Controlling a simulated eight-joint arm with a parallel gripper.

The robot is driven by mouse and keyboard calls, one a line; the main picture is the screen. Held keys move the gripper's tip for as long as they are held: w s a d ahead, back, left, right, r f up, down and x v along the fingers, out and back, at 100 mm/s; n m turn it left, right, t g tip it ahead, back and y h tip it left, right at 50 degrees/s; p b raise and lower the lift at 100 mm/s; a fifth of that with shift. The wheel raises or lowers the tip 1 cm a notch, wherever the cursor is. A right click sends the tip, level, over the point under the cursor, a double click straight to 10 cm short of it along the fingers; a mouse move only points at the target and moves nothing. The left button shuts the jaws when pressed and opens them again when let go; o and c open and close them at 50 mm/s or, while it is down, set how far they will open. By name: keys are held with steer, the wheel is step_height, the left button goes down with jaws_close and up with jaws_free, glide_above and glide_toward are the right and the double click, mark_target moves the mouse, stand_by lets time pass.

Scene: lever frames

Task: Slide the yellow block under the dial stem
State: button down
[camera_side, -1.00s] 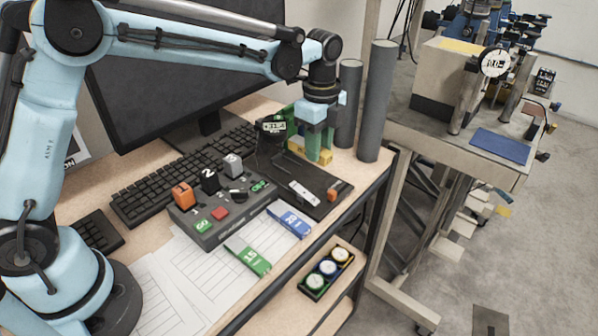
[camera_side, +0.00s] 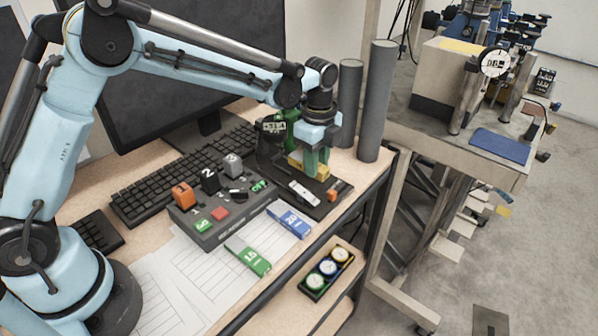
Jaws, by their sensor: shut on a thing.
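The yellow block (camera_side: 296,163) lies on the dark base plate (camera_side: 326,206) of the small gauge stand. My gripper (camera_side: 317,168) points down with its green fingers shut on the block, which they partly hide. The dial (camera_side: 272,126) shows a lit or pale reading and stands to the left of my gripper. The dial stem is too small and dark to make out, so I cannot tell whether the block is under it. A green part (camera_side: 288,125) of the stand shows behind the dial.
A control box (camera_side: 222,212) with numbered switches stands left of the plate. A green block (camera_side: 248,256) and a blue block (camera_side: 289,219) lie in front. Two grey columns (camera_side: 376,100) rise close behind and right of my gripper. A monitor (camera_side: 190,60) stands behind.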

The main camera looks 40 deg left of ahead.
mark_target(300, 157)
steer(key=shift+f, duration=0.85)
steer(key=shift+a+f, duration=0.1)
steer(key=shift+a, duration=2.15)
steer(key=shift+a+f, duration=0.1)
steer(key=shift+c, duration=1.9)
jaws_free()
